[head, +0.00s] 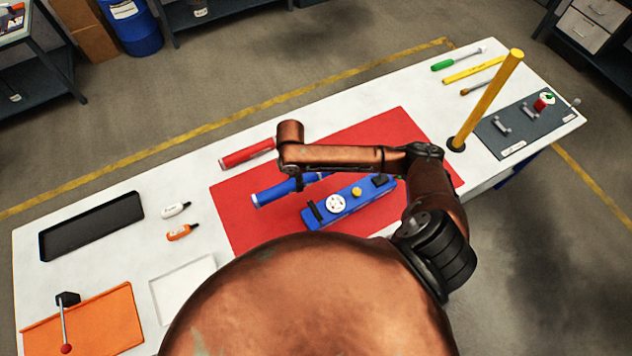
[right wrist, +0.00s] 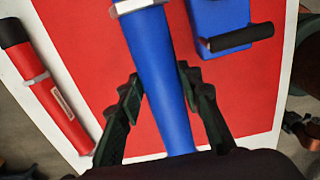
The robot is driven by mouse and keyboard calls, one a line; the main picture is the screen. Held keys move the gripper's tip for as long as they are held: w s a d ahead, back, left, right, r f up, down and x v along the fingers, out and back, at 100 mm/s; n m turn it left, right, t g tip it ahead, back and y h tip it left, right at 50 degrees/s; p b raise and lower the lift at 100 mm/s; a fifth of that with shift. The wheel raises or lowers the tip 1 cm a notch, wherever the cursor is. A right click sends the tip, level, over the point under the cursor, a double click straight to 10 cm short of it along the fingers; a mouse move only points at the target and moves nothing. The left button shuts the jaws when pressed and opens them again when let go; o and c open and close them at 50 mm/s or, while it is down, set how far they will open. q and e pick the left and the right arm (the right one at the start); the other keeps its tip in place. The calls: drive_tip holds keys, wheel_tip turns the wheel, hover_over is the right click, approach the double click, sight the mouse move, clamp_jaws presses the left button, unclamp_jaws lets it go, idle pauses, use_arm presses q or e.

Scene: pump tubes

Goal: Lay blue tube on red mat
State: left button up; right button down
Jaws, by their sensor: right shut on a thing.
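The blue tube (head: 272,193) is over the red mat (head: 390,123), left of centre in the head view. Its right part is hidden by my right arm. My right gripper (head: 299,183) is shut on the blue tube. In the right wrist view the tube (right wrist: 160,75) runs between the two dark fingers (right wrist: 165,95), its silver collar at the top edge. Red mat shows on both sides of it. I cannot tell whether the tube touches the mat or hangs just above it. My left gripper is not in view.
A blue pump (head: 362,198) with a white dial lies on the mat, right of the tube. A red tube (head: 247,153) lies by the mat's upper left edge. A yellow post (head: 487,97) stands right of the mat. A black tray (head: 92,226) and small bottles are at the left.

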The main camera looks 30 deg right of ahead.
drive_tip(key=d, duration=0.2)
drive_tip(key=shift+s+d+f, duration=0.25)
drive_tip(key=shift+d+f, duration=0.05)
drive_tip(key=shift+f, duration=0.05)
drive_tip(key=f, duration=0.1)
drive_tip(key=w+d+f, duration=0.1)
drive_tip(key=d+f, duration=0.1)
drive_tip(key=f, duration=0.1)
drive_tip(key=shift+w+d, duration=0.1)
drive_tip(key=shift+w, duration=0.1)
drive_tip(key=shift+s+d+f, duration=0.3)
drive_tip(key=shift+d+f, duration=0.45)
drive_tip(key=shift+f, duration=0.15)
drive_tip(key=shift+s+d+f+p, duration=0.15)
drive_tip(key=shift+d+p, duration=0.05)
drive_tip(key=shift+p, duration=0.1)
drive_tip(key=f, duration=0.3)
drive_tip(key=shift+w+d+f, duration=0.15)
drive_tip(key=shift+w+f, duration=0.05)
drive_tip(key=shift+f, duration=0.1)
drive_tip(key=shift+s, duration=0.1)
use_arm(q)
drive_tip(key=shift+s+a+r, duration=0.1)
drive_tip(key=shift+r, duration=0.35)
use_arm(e)
drive_tip(key=shift+f, duration=0.1)
